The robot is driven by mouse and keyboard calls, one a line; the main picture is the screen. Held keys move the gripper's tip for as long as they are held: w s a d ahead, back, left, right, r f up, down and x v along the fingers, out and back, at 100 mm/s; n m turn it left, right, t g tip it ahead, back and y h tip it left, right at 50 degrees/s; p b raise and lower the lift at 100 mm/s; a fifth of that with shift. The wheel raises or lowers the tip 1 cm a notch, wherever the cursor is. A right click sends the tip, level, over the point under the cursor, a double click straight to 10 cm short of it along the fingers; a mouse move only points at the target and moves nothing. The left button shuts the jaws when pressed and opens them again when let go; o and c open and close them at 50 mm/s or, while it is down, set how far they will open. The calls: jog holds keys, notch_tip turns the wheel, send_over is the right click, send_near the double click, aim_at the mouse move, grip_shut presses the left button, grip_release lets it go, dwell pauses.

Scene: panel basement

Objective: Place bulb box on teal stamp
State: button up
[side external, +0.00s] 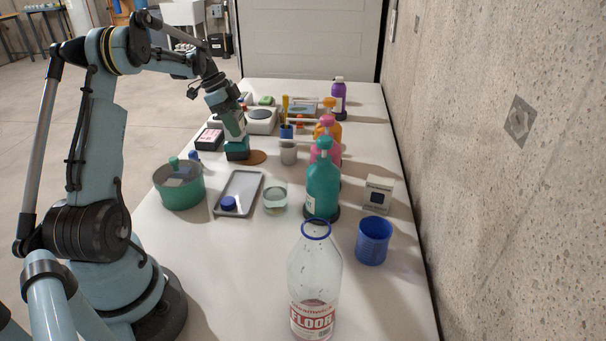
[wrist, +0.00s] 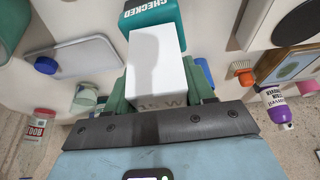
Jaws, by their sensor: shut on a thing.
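The white bulb box (wrist: 157,65), with "15 W" printed on its near end, is between the green fingers of my gripper (wrist: 158,88) in the wrist view. My gripper is shut on it. The teal stamp (wrist: 150,12), marked "CHECKED", shows just beyond the far end of the box, which covers part of it. In the side view my gripper (side external: 235,136) points down right above the teal stamp (side external: 238,151) on the table. The fingers hide the box there, and I cannot tell whether it touches the stamp.
A brown disc (side external: 256,157) and a grey cup (side external: 288,153) are right of the stamp. A dark box (side external: 209,139) is at its left. A green pot (side external: 180,190), grey tray (side external: 223,187) and teal pump bottle (side external: 322,187) stand nearer. The front left table area is clear.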

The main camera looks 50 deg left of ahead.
jog(key=shift+f, duration=0.15)
jog(key=o, duration=1)
jog(key=v, duration=1.2)
jog(key=shift+w+d, duration=0.1)
